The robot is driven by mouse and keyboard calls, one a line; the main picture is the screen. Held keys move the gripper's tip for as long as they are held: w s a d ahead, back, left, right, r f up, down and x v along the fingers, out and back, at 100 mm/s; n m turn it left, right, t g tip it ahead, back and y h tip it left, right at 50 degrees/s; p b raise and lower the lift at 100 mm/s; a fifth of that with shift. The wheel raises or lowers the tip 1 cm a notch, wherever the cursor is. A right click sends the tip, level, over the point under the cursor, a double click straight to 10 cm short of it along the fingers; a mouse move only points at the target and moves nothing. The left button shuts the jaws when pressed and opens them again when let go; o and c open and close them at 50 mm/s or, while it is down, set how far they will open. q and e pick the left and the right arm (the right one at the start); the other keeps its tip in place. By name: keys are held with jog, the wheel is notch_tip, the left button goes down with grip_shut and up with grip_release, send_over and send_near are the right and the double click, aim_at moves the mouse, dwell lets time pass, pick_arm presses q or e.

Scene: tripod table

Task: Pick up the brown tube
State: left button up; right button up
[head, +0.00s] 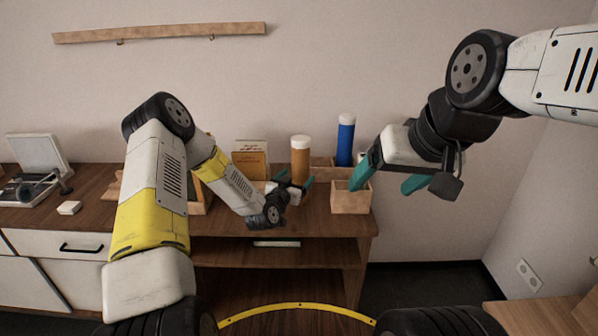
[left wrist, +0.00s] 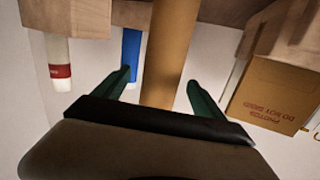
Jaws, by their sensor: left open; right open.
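The brown tube (head: 300,162) stands upright with a white cap at the back of the wooden table. In the left wrist view the brown tube (left wrist: 170,50) lies between the two fingers of my left gripper (left wrist: 158,82) in the picture. Whether they touch it I cannot tell. My left gripper (head: 295,182) is open, low in front of the tube, in the head view. My right gripper (head: 384,187) is open and empty, to the right above the table's right end, near a small wooden box.
A blue tube (head: 346,140) stands right of the brown one. A small wooden box (head: 351,198) sits at the table's right end. A brown cardboard box (head: 249,164) is to the left. A white tube with a red band (left wrist: 60,70) shows in the left wrist view.

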pick_arm(q)
notch_tip(320, 180, down, 2)
jog(key=shift+a+f+n+t+y, duration=0.1)
jog(key=shift+n+t+y, duration=0.2)
jog(key=shift+n+t, duration=0.3)
jog(key=x, duration=0.7)
jog(key=shift+w+f, duration=0.15)
jog(key=shift+w, duration=0.1)
jog(key=c, duration=1.5)
jog(key=shift+c, duration=0.2)
